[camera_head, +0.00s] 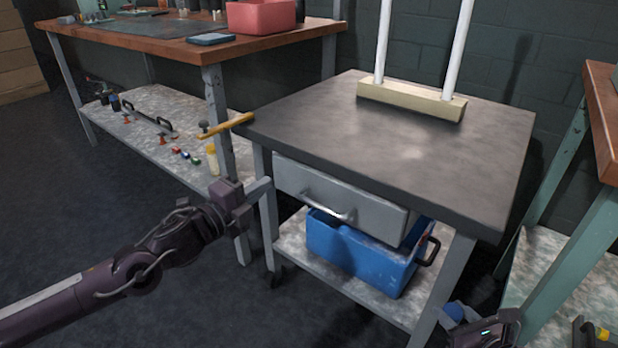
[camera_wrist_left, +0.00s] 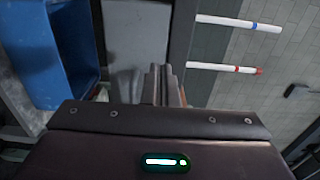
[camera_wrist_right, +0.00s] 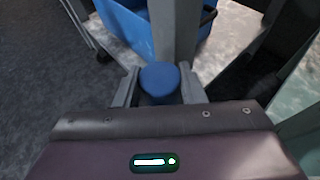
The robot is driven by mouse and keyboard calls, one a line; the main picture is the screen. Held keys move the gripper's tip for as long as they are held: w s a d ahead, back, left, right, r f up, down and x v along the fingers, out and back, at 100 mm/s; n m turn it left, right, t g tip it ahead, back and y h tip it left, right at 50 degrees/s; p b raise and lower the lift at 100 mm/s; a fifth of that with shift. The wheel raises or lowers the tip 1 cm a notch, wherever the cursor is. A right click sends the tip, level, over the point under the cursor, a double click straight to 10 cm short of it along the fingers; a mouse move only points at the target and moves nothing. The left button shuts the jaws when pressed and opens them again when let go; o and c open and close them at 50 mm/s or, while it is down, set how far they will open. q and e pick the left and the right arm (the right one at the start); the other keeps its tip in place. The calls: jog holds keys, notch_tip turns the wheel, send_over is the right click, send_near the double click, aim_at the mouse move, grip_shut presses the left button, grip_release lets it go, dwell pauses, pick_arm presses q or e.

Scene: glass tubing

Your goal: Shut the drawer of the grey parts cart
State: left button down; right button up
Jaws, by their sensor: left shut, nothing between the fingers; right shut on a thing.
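The grey parts cart (camera_head: 425,150) has a dark top. Its grey drawer (camera_head: 370,208), with a curved metal handle (camera_head: 328,208), is below the top. The right end of the drawer front shows, but I cannot tell how far it stands out. My left gripper (camera_head: 264,187) is shut and empty beside the cart's left front leg, left of the drawer. In the left wrist view its fingers (camera_wrist_left: 163,72) are together before the pale drawer front (camera_wrist_left: 137,35). My right gripper (camera_wrist_right: 160,84), low at the right, is shut on a blue round-topped thing (camera_wrist_right: 160,77).
A blue bin (camera_head: 350,248) stands on the cart's lower shelf under the drawer. Two white tubes stand in a cream block (camera_head: 410,100) on top. A wooden workbench (camera_head: 130,32) is behind left; the floor at left is clear.

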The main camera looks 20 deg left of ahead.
aim_at(290, 164)
pick_arm(q)
jog(key=shift+b+x, duration=1)
jog(key=shift+x, duration=2.3)
jog(key=shift+w, duration=0.1)
jog(key=shift+p+x, duration=0.35)
jog(key=shift+x, duration=0.4)
jog(key=shift+a+r, duration=0.1)
jog(key=shift+r, duration=0.1)
